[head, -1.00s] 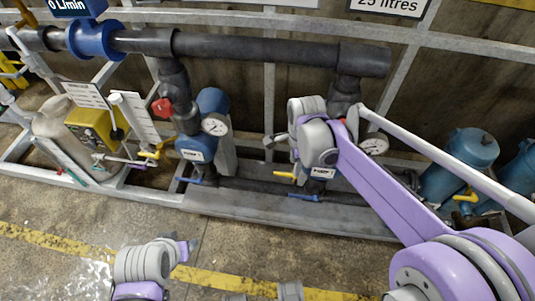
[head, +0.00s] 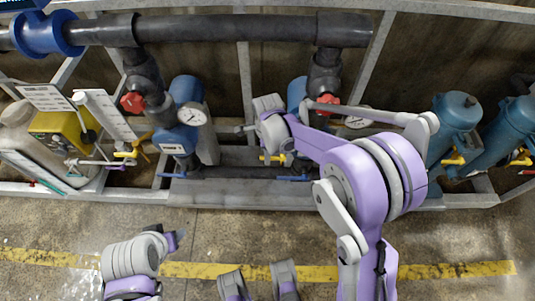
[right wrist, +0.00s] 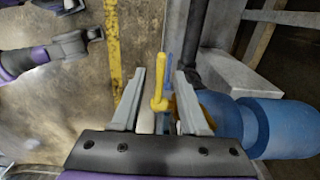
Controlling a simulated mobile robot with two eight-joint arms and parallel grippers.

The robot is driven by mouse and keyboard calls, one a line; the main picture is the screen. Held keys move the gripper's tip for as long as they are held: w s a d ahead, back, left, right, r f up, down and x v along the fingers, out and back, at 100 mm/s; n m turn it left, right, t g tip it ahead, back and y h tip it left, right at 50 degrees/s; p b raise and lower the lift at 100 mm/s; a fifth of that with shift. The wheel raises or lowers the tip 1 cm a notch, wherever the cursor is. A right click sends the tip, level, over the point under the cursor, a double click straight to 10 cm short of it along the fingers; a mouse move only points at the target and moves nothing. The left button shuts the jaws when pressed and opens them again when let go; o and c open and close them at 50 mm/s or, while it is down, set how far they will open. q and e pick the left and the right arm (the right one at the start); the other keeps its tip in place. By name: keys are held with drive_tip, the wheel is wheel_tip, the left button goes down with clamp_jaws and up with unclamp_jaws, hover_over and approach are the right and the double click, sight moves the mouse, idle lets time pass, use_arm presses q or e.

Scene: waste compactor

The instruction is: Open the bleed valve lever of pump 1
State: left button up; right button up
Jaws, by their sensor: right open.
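The right-hand blue pump (head: 297,92) stands partly hidden behind my right arm; its label cannot be read. A yellow lever (head: 271,158) sticks out to the left at its lower front, with a blue lever (head: 293,178) below. My right gripper (head: 243,130) is open beside this pump, pointing left. In the right wrist view the yellow lever (right wrist: 159,88) appears between the two open fingers (right wrist: 166,100); contact cannot be told. The blue lever (right wrist: 168,70) lies behind it. My left gripper (head: 176,240) hangs low over the floor, its jaws unclear.
A second blue pump (head: 178,139) with a gauge (head: 193,115) stands to the left. Red valve handles (head: 132,102) sit on the risers under a dark pipe (head: 230,29). Blue tanks (head: 455,125) stand at right. The floor before the metal frame is clear.

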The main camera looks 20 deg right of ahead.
drive_tip(key=shift+f, duration=0.3)
clamp_jaws()
idle(1.3)
